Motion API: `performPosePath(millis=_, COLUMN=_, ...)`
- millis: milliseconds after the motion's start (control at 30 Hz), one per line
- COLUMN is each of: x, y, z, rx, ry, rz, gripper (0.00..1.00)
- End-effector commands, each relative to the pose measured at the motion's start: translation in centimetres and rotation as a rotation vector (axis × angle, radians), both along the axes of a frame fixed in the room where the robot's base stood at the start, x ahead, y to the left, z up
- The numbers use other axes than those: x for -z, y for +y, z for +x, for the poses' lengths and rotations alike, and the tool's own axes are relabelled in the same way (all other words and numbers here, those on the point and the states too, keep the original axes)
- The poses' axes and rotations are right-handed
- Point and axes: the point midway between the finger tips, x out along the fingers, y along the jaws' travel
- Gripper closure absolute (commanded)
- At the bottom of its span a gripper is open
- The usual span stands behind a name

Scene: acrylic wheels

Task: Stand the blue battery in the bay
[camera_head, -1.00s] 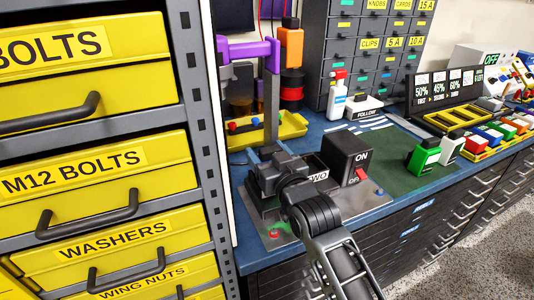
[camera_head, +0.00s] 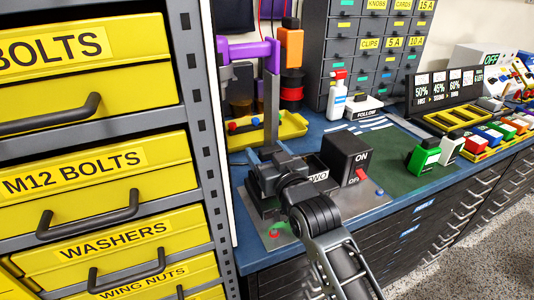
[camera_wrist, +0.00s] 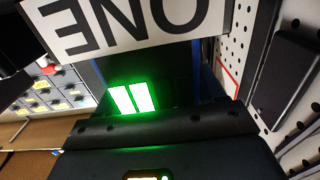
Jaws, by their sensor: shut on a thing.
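My gripper (camera_head: 266,174) is low over the grey metal base at the left end of the blue bench. It is shut on the blue battery, which the gripper and wrist hide almost wholly. In the wrist view, only dark blue edges show. A white plate reading ONE (camera_wrist: 125,25) appears upside down there, with two bright green light bars (camera_wrist: 132,97) below it. The bay (camera_head: 268,215) is largely covered by my arm; a plate reading TWO (camera_head: 318,177) shows beside it. I cannot tell how deep the battery sits.
A red button (camera_head: 274,234) is at the base's front. A yellow tray (camera_head: 290,127) lies behind. A yellow drawer rack (camera_head: 90,185) rises at left.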

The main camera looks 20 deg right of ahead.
Motion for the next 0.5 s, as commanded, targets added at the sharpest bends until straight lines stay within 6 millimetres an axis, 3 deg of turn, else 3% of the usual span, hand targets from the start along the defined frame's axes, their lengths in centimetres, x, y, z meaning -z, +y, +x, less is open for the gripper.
performPosePath(millis=400, x=-0.17, y=0.01, z=0.01, rx=0.000, ry=-0.003, rz=0.000, gripper=0.82)
performPosePath(millis=433, x=-0.17, y=0.01, z=0.01, rx=0.000, ry=-0.003, rz=0.000, gripper=0.31)
performPosePath(millis=500, x=-0.16, y=0.02, z=0.01, rx=0.000, ry=-0.003, rz=0.000, gripper=0.24)
